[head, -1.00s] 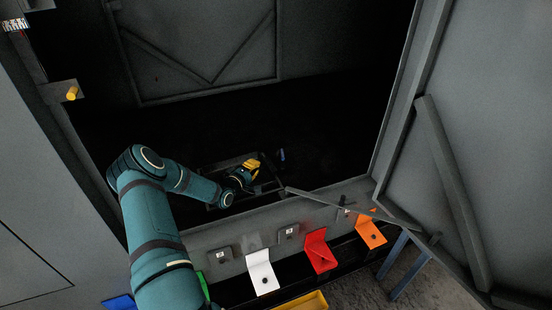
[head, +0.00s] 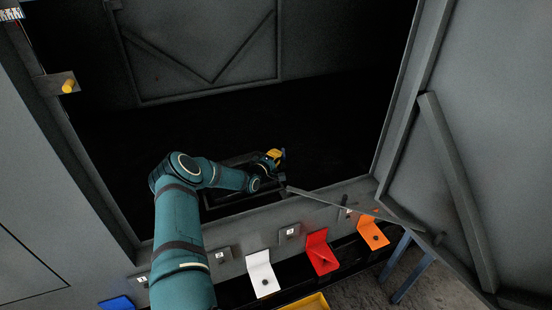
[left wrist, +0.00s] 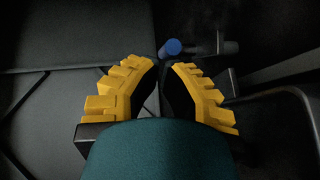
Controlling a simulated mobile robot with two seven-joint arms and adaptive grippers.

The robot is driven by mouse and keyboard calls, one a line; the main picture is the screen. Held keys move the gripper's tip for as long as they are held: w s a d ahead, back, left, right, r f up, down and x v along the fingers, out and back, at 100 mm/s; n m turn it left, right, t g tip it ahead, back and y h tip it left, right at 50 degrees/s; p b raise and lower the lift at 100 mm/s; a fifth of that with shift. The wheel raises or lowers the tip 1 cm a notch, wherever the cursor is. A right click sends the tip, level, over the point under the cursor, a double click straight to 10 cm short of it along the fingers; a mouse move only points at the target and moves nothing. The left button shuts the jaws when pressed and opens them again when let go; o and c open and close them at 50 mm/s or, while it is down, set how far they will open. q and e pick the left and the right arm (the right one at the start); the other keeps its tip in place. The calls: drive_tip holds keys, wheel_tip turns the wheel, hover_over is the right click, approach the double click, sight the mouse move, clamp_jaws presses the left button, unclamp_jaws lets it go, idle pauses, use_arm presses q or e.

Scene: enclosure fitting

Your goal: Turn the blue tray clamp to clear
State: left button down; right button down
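The blue tray clamp (left wrist: 171,47) shows in the left wrist view as a blue rounded end just beyond my fingertips. A dark bar lies to its right. My left gripper (left wrist: 166,66) has yellow ridged fingers with a narrow dark gap between the tips. The blue end lies in line with this gap, and I see no clear contact. In the head view my left gripper (head: 276,157) reaches into the dark enclosure above the tray frame (head: 222,199); the clamp is hidden or too dark there. My right gripper is out of view.
The enclosure's front sill carries white (head: 262,273), red (head: 321,251) and orange (head: 371,232) flaps. A thin bar (head: 335,202) slants over the sill, right of my gripper. The open door (head: 490,130) stands at right. A yellow peg (head: 68,87) sticks out at left.

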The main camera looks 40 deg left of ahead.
use_arm(q)
drive_tip(key=n+y+p, duration=0.1)
drive_tip(key=y, duration=0.1)
drive_tip(key=w+d+n+g+y+p, duration=0.1)
drive_tip(key=n+y, duration=0.1)
drive_tip(key=shift+d+p, duration=0.15)
drive_tip(key=shift+p, duration=0.25)
drive_tip(key=shift+d+f+n+g+y, duration=0.1)
drive_tip(key=shift+d+n+g+y, duration=0.1)
drive_tip(key=shift+n+g+y, duration=0.5)
drive_tip(key=shift+d+b, duration=0.1)
drive_tip(key=shift+b, duration=0.4)
drive_tip(key=shift+w, duration=0.1)
